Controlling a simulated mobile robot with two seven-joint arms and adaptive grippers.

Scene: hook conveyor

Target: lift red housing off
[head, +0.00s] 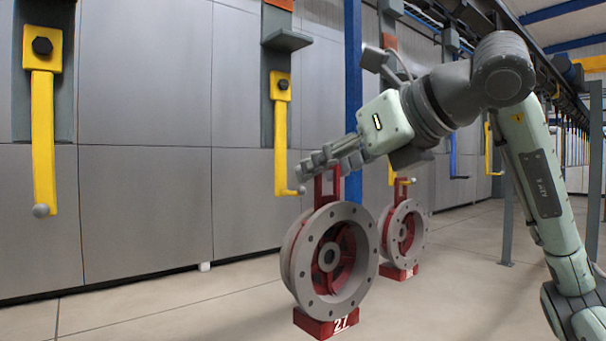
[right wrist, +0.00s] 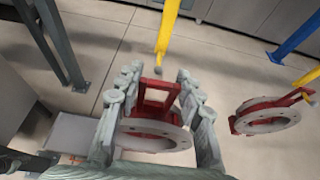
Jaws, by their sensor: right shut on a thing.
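The red housing (head: 322,327) has a grey round flange, a red frame handle on top and the number 27 on its red base. It hangs upright in the air under my right gripper (head: 318,168). My right gripper is shut on the red handle, which shows between its fingers in the right wrist view (right wrist: 157,106). A yellow hook (head: 281,150) hangs just left of the handle. Its upturned tip appears apart from the handle in the head view, and the hook also shows beyond the fingers in the right wrist view (right wrist: 167,28). My left gripper is not in view.
A second red housing (head: 404,233) hangs behind on the right, near another yellow hook (head: 392,172). Another yellow hook (head: 43,140) hangs empty at the far left. A blue post (head: 353,75) stands behind. The floor below is clear.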

